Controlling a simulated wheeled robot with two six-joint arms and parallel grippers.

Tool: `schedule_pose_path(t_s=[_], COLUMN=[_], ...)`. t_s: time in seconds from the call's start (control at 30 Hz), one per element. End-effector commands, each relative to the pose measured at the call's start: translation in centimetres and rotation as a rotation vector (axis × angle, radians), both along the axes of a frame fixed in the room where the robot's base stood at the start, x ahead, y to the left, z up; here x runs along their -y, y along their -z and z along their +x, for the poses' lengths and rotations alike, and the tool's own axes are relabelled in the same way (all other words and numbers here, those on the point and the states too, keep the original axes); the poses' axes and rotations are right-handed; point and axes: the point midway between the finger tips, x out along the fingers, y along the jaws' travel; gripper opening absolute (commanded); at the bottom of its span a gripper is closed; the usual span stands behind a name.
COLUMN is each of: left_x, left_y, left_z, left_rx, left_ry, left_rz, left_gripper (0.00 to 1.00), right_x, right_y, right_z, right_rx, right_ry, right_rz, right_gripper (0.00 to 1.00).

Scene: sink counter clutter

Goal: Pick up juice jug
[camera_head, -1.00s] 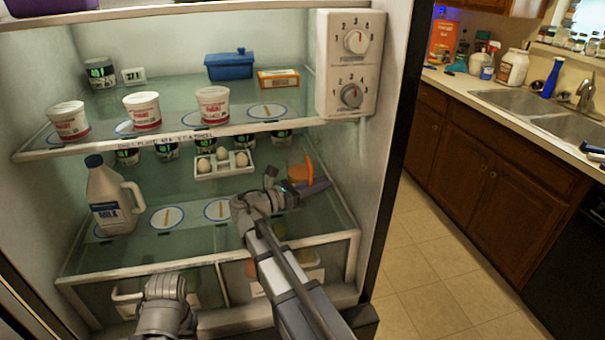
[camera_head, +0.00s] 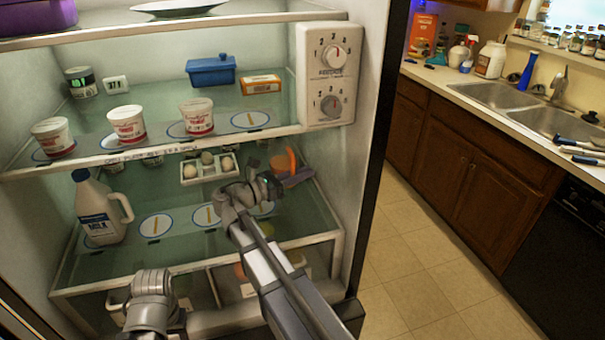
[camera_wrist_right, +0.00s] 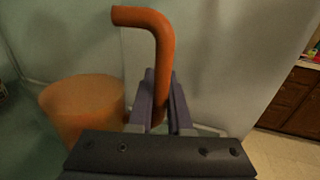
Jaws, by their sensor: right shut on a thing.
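The orange juice jug shows in the right wrist view as a round orange body (camera_wrist_right: 75,108) with a hooked orange handle (camera_wrist_right: 160,45). My right gripper (camera_wrist_right: 160,100) is shut on the handle, with a finger on each side of it. In the head view the jug (camera_head: 291,158) is mostly hidden behind my right wrist; only an orange piece shows at the right end of the fridge's middle shelf. My right gripper (camera_head: 294,180) reaches in there. Part of my left arm shows at the bottom left, but its fingers are not seen.
A milk jug (camera_head: 97,212) stands left on the same shelf (camera_head: 180,262), with an egg tray (camera_head: 208,172) behind. The shelf above (camera_head: 85,162) holds several white cups. The fridge's right wall is close beside the orange jug. Bare round markers lie mid-shelf.

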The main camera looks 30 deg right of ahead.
Motion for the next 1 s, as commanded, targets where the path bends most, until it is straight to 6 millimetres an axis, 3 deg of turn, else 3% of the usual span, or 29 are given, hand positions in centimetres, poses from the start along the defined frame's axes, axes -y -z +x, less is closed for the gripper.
schedule_pose_path(t_s=[0.03,0.23,0.3,1.0], left_x=[0.0,0.0,0.0,0.0], left_y=[-1.2,-3.0,-2.3,-2.3], left_z=[0.0,0.0,0.0,0.0], left_rx=[0.0,0.0,0.0,0.0], left_ry=[0.0,0.0,0.0,0.0], left_rz=[0.0,0.0,0.0,0.0], left_gripper=[0.5,0.5,0.5,0.5], right_x=[0.0,0.0,-0.9,-9.9], right_y=[-1.2,-3.1,-2.4,-2.4], right_z=[0.0,0.0,0.3,2.6], right_rx=[0.001,0.001,0.001,0.002], right_ry=[0.0,0.0,-0.001,-0.002], right_rz=[-0.002,-0.002,-0.002,-0.002], right_gripper=[0.0,0.0,0.0,0.0])
